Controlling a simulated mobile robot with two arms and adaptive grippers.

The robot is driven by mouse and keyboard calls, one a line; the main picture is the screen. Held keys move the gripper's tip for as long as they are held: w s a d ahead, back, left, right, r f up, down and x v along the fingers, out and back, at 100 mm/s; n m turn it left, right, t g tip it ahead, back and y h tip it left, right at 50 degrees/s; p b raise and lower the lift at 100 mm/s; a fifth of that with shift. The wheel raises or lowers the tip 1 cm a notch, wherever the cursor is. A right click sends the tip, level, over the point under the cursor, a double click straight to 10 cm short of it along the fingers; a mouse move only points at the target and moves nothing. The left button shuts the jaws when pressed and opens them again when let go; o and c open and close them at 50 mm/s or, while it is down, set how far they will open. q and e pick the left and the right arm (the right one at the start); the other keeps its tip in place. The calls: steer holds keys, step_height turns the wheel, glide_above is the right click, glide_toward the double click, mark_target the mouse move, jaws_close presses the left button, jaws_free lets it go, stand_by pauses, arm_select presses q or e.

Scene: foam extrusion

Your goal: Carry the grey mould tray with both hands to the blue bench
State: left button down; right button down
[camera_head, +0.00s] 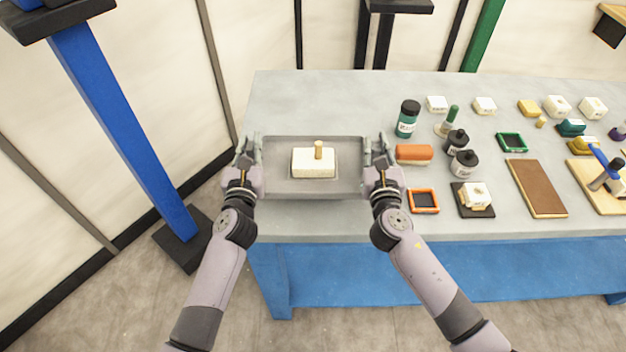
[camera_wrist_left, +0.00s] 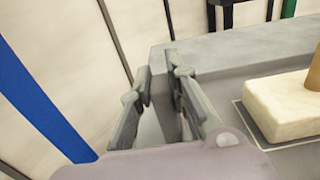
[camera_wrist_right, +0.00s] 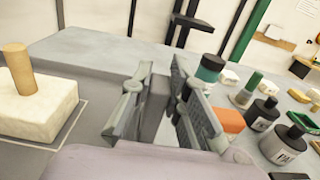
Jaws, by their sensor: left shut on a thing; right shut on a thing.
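The grey mould tray (camera_head: 278,186) is at the left end of the blue bench (camera_head: 330,218), over its grey top; I cannot tell whether it touches the top. A cream block (camera_head: 313,163) with a short tan peg (camera_head: 318,150) sits in the middle of the tray. My left gripper (camera_head: 247,152) is shut on the tray's left wall, which shows between its fingers in the left wrist view (camera_wrist_left: 168,112). My right gripper (camera_head: 379,150) is shut on the right wall, also seen in the right wrist view (camera_wrist_right: 155,108). The tray looks level.
Right of the tray stand a green-labelled bottle (camera_head: 408,118), an orange block (camera_head: 414,153) and an orange-framed pad (camera_head: 423,200), close to my right gripper. Dark bottles (camera_head: 464,163), a brown board (camera_head: 537,188) and several small blocks fill the right side. A blue post (camera_head: 125,130) stands at left.

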arm_select(q)
steer(key=shift+a+f, duration=0.15)
arm_select(e)
steer(key=shift+f, duration=0.1)
